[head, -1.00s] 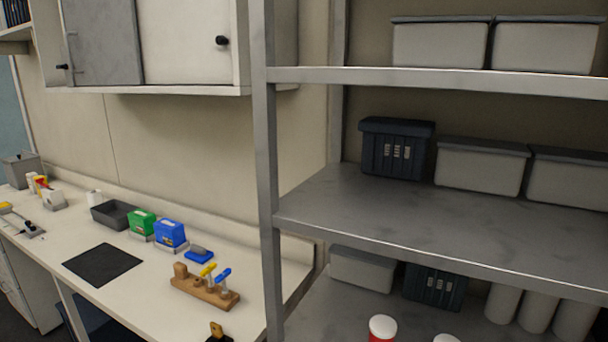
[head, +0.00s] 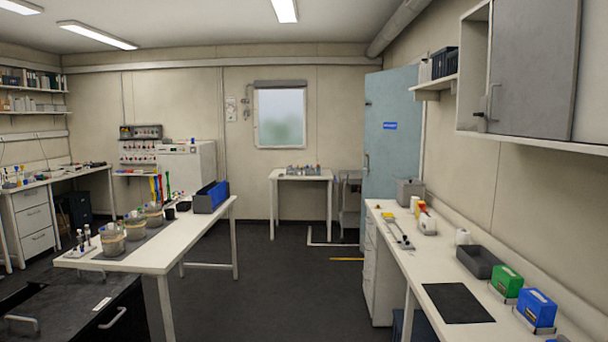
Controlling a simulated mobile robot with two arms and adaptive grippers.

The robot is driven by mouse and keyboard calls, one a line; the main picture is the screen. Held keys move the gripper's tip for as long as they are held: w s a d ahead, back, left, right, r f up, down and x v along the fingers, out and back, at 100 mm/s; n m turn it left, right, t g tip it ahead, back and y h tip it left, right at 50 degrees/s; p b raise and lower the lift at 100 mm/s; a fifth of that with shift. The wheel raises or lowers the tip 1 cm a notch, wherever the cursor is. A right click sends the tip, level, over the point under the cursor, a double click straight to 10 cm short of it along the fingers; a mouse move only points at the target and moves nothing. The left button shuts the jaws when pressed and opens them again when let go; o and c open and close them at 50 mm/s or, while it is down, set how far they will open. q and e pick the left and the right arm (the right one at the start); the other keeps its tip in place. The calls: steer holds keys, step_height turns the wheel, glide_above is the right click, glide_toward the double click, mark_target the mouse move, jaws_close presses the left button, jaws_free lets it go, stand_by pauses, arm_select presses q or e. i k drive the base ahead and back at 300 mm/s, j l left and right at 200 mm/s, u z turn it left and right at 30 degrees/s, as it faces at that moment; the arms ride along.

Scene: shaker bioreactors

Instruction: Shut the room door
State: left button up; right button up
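The doorway itself is hidden, and the door's lower part is partly hidden by the right bench. Neither of my grippers is in view.
The long right bench (head: 450,308) and wall cabinet (head: 535,70) line the right side. A table (head: 165,245) with vessels stands left of centre. A small table (head: 300,178) stands under the window. A grey stand (head: 349,205) is beside the door. Dark floor (head: 290,290) lies clear between the benches.

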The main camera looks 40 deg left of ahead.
mark_target(393, 124)
steer(key=u, duration=0.95)
